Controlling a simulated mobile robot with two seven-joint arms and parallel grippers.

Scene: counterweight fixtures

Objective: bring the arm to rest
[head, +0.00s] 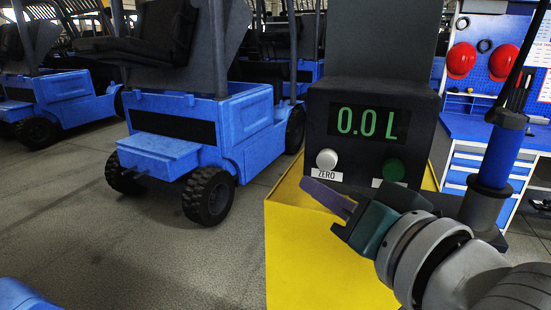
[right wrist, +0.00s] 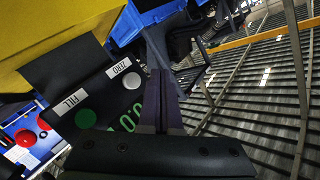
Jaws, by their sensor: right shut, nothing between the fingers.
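My right gripper (head: 326,196) is in front of the dark control box (head: 370,112), over the yellow base (head: 310,250). Its purple fingers are together with nothing between them, and they point left. They also show shut in the right wrist view (right wrist: 161,78). In the head view the fingertips are just below the ZERO label (head: 327,175); I cannot tell whether they touch the box. The display (head: 370,122) reads 0.0 L. The white button (head: 326,159) is above the ZERO label. The green button (head: 393,170) is beside it, its label partly hidden by my gripper. My left gripper is not in view.
A blue cylinder on a dark post (head: 498,155) stands right of the box, close to my right arm. A blue forklift (head: 200,130) stands at the left. A blue workbench (head: 475,128) with red helmets is behind. Grey floor (head: 150,255) is free at the lower left.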

